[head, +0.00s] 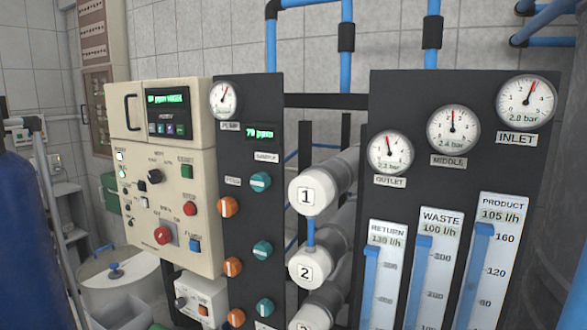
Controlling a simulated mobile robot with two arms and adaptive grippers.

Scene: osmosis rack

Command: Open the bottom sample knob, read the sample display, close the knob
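The sample display (260,132) sits near the top of the dark narrow panel and shows a green reading that looks like 70 ppm. A label reading SAMPLE (266,157) is just below it. A column of teal knobs runs down under that label; the bottom teal knob (265,309) is near the lower picture edge, with the label under it cut off. Neither of my grippers is in view.
A beige control cabinet (185,240) stands left of the panel. White-capped cylinders, one marked 1 (306,194), stick out just right of the knobs. A dark panel (480,165) with gauges and flow meters stands on the right. A blue rounded object (20,240) fills the left edge.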

